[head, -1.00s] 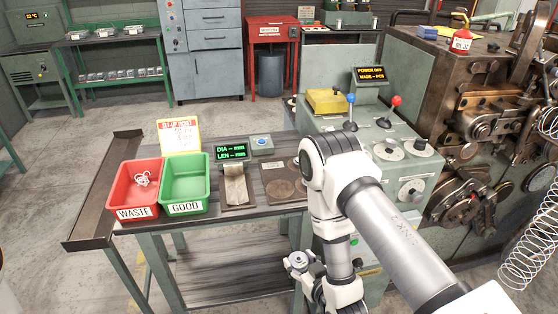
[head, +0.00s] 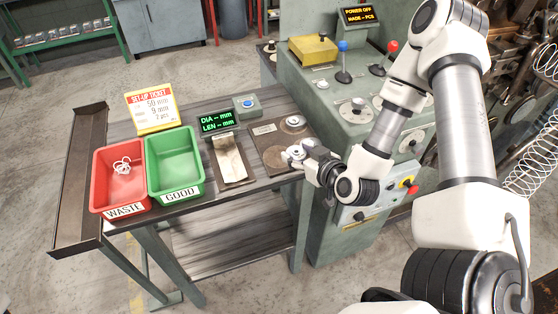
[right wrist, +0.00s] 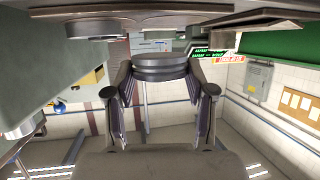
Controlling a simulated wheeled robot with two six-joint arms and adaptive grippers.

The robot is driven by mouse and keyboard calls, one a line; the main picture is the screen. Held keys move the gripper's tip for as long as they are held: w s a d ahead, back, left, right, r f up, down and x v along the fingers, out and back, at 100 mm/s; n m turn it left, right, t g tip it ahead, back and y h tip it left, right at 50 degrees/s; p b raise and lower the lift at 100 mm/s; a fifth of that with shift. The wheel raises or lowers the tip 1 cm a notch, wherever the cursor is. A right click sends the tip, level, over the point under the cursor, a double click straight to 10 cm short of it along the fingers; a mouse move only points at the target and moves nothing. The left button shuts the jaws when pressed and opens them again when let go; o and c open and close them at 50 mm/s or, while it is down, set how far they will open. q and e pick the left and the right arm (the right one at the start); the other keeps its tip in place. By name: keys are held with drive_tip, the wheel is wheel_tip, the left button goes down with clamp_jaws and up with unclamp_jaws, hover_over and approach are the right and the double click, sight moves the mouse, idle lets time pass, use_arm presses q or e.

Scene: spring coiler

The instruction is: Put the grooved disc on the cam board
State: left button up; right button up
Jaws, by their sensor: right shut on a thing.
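The cam board (head: 263,141) is a brown board with a small label, at the right end of the bench. One metal disc (head: 294,121) lies at its back right. My right gripper (head: 297,156) is at the front right of the board, shut on the grooved disc (head: 294,152). In the right wrist view, which is upside down, the grooved disc (right wrist: 160,67) sits between the fingertips with a dark groove around its edge. It appears a little clear of the board's surface. My left gripper is not in view.
Left of the board stand a metal chute (head: 231,162), a green GOOD bin (head: 174,165) and a red WASTE bin (head: 119,177). A display (head: 216,122) and blue-button box (head: 247,106) are behind. The green machine (head: 345,112) with levers stands close on the right.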

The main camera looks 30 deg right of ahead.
sight(279, 158)
drive_tip(key=w, duration=0.2)
drive_tip(key=w+a, duration=0.1)
drive_tip(key=w, duration=0.1)
drive_tip(key=w+a+p, duration=0.1)
drive_tip(key=w, duration=0.1)
drive_tip(key=shift+r, duration=0.15)
wheel_tip(279, 158, down, 4)
drive_tip(key=shift+w+d+r+p, duration=0.1)
drive_tip(key=shift+w+d+p, duration=0.05)
drive_tip(key=shift+p, duration=0.2)
drive_tip(key=o, duration=1.4)
